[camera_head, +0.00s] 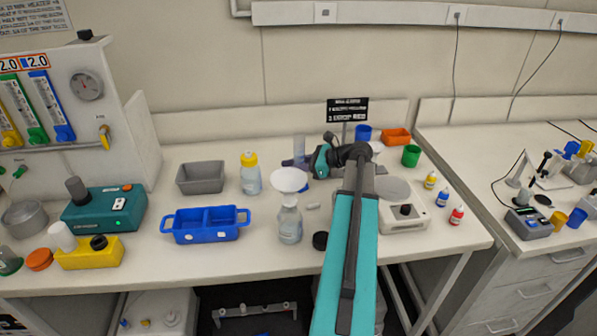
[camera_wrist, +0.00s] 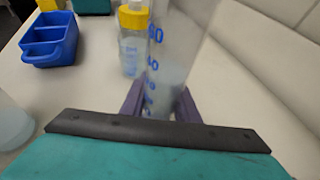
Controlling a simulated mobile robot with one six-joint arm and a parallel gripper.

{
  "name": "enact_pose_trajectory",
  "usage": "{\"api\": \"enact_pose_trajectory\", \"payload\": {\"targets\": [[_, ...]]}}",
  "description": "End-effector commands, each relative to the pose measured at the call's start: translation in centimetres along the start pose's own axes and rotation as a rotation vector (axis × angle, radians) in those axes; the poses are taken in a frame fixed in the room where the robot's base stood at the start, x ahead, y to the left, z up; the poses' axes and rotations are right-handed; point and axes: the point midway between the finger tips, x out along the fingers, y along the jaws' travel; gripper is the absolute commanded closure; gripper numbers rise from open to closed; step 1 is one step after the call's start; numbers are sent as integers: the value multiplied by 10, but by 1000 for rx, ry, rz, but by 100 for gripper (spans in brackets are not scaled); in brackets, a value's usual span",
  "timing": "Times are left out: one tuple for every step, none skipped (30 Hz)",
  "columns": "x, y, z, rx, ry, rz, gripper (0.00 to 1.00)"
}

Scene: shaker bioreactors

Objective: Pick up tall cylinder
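The tall cylinder is a clear graduated tube with blue marks (camera_wrist: 172,55). It fills the gap between the fingers in the wrist view and leans slightly there. In the camera_head view the cylinder (camera_head: 299,147) stands near the back of the bench, left of the teal wrist. My gripper (camera_wrist: 161,98) has purple fingers, one on each side of the tube, and looks shut on it. In the camera_head view my gripper (camera_head: 297,162) is around its lower part. The cylinder's base is hidden, so I cannot tell whether it touches the bench.
A yellow-capped bottle (camera_head: 250,175) stands just left of the cylinder. A flask with a white funnel (camera_head: 290,215) is in front. A blue divided tray (camera_head: 205,224) and a grey bin (camera_head: 201,177) lie left. A black sign (camera_head: 347,110) and blue cup (camera_head: 363,132) stand behind.

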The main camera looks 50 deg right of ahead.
Motion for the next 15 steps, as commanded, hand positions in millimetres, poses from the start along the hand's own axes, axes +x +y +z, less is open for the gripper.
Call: {"api": "enact_pose_trajectory", "payload": {"targets": [[0,0,0,0,0,0,92],[0,0,0,0,0,0,97],[0,0,0,0,-1,0,99],[0,0,0,0,-1,0,99],[0,0,0,0,-1,0,99],[0,0,0,0,-1,0,99],[0,0,0,0,-1,0,99],[0,0,0,0,-1,0,99],[0,0,1,0,-1,0,99],[0,0,1,0,-1,0,99],[0,0,1,-1,-1,0,99],[0,0,2,-1,-1,0,99],[0,0,2,-1,-1,0,99],[-1,0,3,-1,-1,0,99],[-1,0,4,-1,-1,0,99]]}}
